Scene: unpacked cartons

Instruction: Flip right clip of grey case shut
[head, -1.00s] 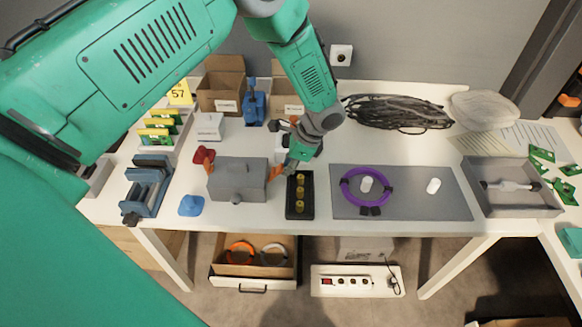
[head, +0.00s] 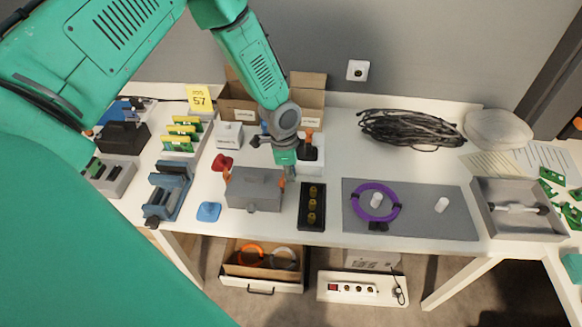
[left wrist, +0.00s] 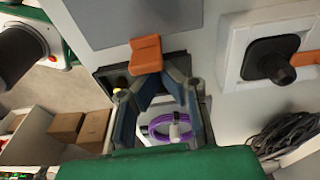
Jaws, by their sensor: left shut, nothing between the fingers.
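The grey case (head: 253,190) stands closed on the white table in the head view; part of its grey surface also shows in the left wrist view (left wrist: 120,18). Its right clip (head: 282,184) is a small orange tab at the right side, also seen as an orange tab in the left wrist view (left wrist: 146,54). The left clip (head: 227,174) is orange too. My left gripper (head: 291,175) is shut and empty, just right of the case and close to the right clip. In the left wrist view its fingertips (left wrist: 160,78) are beside the tab; I cannot tell whether they touch.
A black tray with yellow pieces (head: 311,207) is right of the case. A black-and-orange object on a white base (head: 309,152) stands behind the gripper. A blue piece (head: 208,211) lies to the left. A grey mat with a purple ring (head: 375,201) lies further right.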

